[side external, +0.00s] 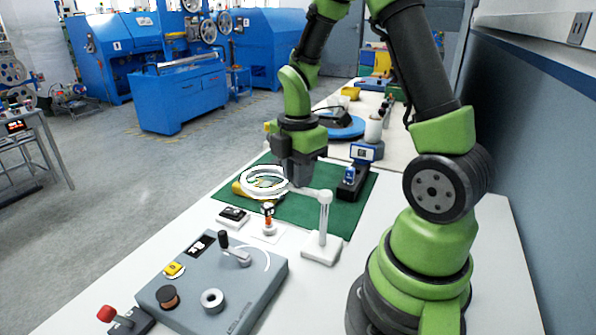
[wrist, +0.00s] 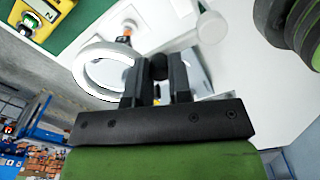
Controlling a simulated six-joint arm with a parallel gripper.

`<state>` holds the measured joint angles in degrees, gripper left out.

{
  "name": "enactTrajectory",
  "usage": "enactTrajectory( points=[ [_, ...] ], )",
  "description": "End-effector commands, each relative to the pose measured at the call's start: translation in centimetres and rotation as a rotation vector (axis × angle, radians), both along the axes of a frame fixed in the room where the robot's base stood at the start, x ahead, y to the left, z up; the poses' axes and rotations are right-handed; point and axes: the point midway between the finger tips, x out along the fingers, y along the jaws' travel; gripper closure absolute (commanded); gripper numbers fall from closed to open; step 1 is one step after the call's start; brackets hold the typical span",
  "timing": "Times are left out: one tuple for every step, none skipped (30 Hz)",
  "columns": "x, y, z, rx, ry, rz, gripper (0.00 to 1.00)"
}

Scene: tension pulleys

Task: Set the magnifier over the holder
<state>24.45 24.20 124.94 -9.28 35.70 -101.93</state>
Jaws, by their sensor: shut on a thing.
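The magnifier has a white ring head (side external: 265,182) joined by a thin arm to a white post (side external: 323,215) on a square base. In the wrist view its ring (wrist: 103,68) is left of the fingers and the round post top (wrist: 212,27) is at upper right. My gripper (side external: 293,184) is shut on the magnifier beside the ring; in the wrist view a dark knob sits between its fingers (wrist: 158,70). The small holder (side external: 268,226), with an orange and dark part in it, stands on a white pad in front of the ring. It also shows above the ring in the wrist view (wrist: 125,35).
A grey panel (side external: 212,285) with a lever, a yellow button and round parts lies at the front. A green mat (side external: 340,212) lies under the ring, with a yellow tool (side external: 240,188) and a dark blue-topped device (side external: 355,178) on it. A small black-topped box (side external: 234,215) is left of the holder.

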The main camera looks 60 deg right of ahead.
Motion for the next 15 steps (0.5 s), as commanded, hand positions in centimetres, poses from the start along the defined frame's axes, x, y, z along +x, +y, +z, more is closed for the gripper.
enactTrajectory(
  points=[
    [0.04,0.13,0.05,0.002,-0.001,0.001,1.0],
    [0.05,0.14,0.05,0.002,-0.001,0.001,1.0],
    [0.05,0.14,0.05,0.002,-0.001,0.0,1.0],
    [0.04,0.15,0.04,0.002,0.0,0.0,0.74],
    [0.04,0.15,0.04,0.002,0.0,0.0,0.67],
    [0.03,0.14,0.04,0.002,0.0,0.0,0.58],
    [0.03,0.13,0.03,0.002,0.0,0.0,0.55],
    [0.03,0.12,0.03,0.002,0.0,0.0,0.55],
    [0.02,0.11,0.03,0.002,0.0,0.0,0.55],
    [0.02,0.11,0.02,0.002,0.0,-0.001,0.55],
    [0.02,0.1,0.02,0.002,0.0,-0.001,0.55],
    [0.01,0.09,0.02,0.002,0.0,-0.001,0.55],
    [0.01,0.09,0.01,0.002,0.0,-0.001,0.55],
    [0.01,0.09,0.02,0.002,0.0,-0.001,0.55],
    [0.02,0.08,0.09,0.001,0.001,-0.001,0.55]
  ],
)
